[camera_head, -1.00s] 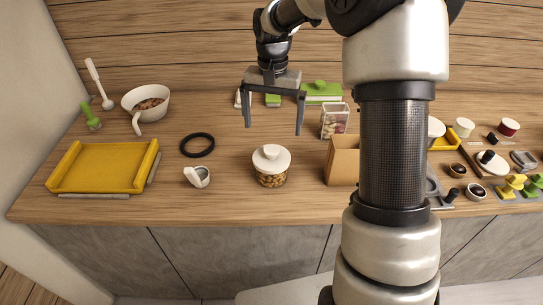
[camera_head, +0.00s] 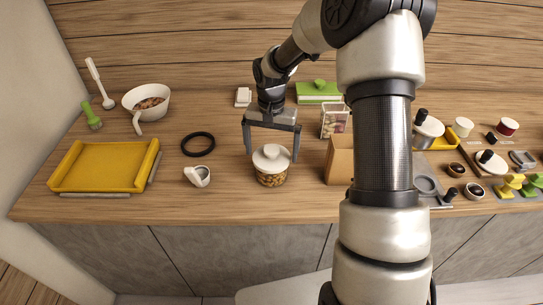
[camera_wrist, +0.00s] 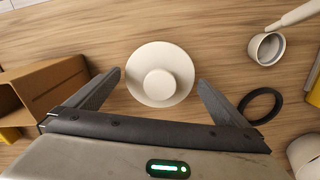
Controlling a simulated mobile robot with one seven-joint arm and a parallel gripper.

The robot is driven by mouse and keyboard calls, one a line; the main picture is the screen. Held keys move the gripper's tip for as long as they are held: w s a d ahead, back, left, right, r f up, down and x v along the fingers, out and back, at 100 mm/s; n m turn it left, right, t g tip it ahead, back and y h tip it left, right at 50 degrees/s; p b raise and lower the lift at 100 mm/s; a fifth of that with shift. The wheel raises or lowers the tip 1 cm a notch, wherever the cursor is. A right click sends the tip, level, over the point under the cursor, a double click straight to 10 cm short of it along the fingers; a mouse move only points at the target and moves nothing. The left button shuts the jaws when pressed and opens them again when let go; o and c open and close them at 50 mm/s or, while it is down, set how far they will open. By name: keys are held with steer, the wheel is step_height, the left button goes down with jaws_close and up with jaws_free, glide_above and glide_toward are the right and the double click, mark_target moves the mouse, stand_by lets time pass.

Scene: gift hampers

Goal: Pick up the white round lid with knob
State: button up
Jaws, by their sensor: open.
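The white round lid with a knob (camera_head: 271,157) sits on a glass jar (camera_head: 271,179) of brown pieces near the counter's front edge. In the wrist view the lid (camera_wrist: 160,75) is seen from above, its round knob in the middle. My gripper (camera_head: 270,157) is open above the lid, its two fingers spread wide to either side of it in the head view. In the wrist view the open fingers (camera_wrist: 160,77) also flank the lid, with gaps on both sides. Nothing is held. The lid hides most of the jar in the wrist view.
A small white cup (camera_head: 197,176) and a black ring (camera_head: 198,144) lie left of the jar. A brown open box (camera_head: 341,160) stands to its right, with a clear container (camera_head: 335,121) behind. A yellow tray (camera_head: 104,167) is far left. Bare counter surrounds the jar.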

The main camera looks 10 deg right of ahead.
steer(key=c, duration=0.8)
steer(key=shift+r, duration=0.1)
steer(key=shift+c, duration=0.2)
